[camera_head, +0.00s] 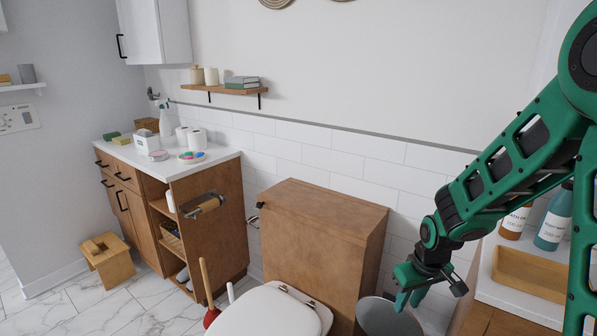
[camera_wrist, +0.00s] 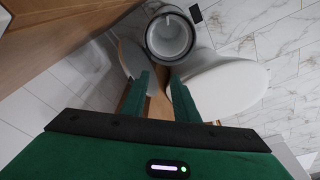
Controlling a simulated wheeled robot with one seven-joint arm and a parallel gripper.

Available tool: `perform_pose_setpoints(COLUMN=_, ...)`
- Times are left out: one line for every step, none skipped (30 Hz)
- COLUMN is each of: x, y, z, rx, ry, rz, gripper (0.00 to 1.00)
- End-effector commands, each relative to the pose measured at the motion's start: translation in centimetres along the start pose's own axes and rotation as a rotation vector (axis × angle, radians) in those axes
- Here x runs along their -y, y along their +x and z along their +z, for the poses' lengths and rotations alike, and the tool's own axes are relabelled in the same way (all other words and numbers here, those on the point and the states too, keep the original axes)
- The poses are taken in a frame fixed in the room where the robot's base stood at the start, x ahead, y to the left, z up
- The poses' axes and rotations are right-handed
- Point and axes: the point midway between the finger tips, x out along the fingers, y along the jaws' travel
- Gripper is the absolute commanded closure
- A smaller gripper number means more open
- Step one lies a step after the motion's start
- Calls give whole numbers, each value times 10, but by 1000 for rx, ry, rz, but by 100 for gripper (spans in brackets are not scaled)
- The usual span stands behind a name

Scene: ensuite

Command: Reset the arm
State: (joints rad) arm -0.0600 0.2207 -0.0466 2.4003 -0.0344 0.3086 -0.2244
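My green arm reaches in from the right side of the head view. My gripper (camera_head: 408,297) hangs low at its end, pointing down, just right of the wooden toilet cistern box. In the wrist view the two green fingers of my gripper (camera_wrist: 160,82) stand apart, with a clear gap between them. I see nothing held in it. A grey round lid-like disc (camera_head: 385,318) is below the gripper in the head view. In the wrist view a round open-topped bin (camera_wrist: 170,36) lies beyond the fingertips.
The wooden cistern box (camera_head: 322,235) and white toilet (camera_head: 268,312) are left of the gripper. A wooden tray (camera_head: 530,273) and bottles (camera_head: 553,220) stand on a white surface at right, close behind my arm. A wooden cabinet (camera_head: 215,220) stands at left.

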Motion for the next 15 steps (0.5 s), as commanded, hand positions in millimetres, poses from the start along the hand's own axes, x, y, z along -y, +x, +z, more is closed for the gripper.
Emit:
perform_pose_setpoints(x=0, y=-18, z=0, rx=-20, ry=17, rz=4, gripper=73)
perform_pose_setpoints(x=-1, y=-27, z=1, rx=-28, ry=26, rz=7, gripper=73)
perform_pose_setpoints(x=-1, y=-39, z=3, rx=-38, ry=40, rz=9, gripper=73)
perform_pose_setpoints(x=-1, y=-48, z=4, rx=-47, ry=51, rz=12, gripper=73)
perform_pose_setpoints(x=-1, y=-57, z=6, rx=-55, ry=61, rz=14, gripper=73)
perform_pose_setpoints(x=-1, y=-69, z=9, rx=-65, ry=74, rz=17, gripper=73)
perform_pose_setpoints(x=-1, y=-77, z=11, rx=-72, ry=86, rz=19, gripper=73)
perform_pose_setpoints(x=-1, y=-86, z=14, rx=-79, ry=96, rz=21, gripper=73)
perform_pose_setpoints(x=-1, y=-97, z=17, rx=-91, ry=110, rz=24, gripper=73)
perform_pose_setpoints(x=-1, y=-105, z=20, rx=-98, ry=121, rz=26, gripper=73)
perform_pose_setpoints(x=0, y=-113, z=22, rx=-107, ry=131, rz=28, gripper=73)
perform_pose_setpoints(x=0, y=-123, z=27, rx=-116, ry=145, rz=31, gripper=73)
perform_pose_setpoints(x=0, y=-130, z=30, rx=-125, ry=156, rz=33, gripper=73)
perform_pose_setpoints(x=1, y=-138, z=34, rx=-132, ry=165, rz=35, gripper=73)
perform_pose_setpoints(x=2, y=-147, z=38, rx=-143, ry=178, rz=37, gripper=73)
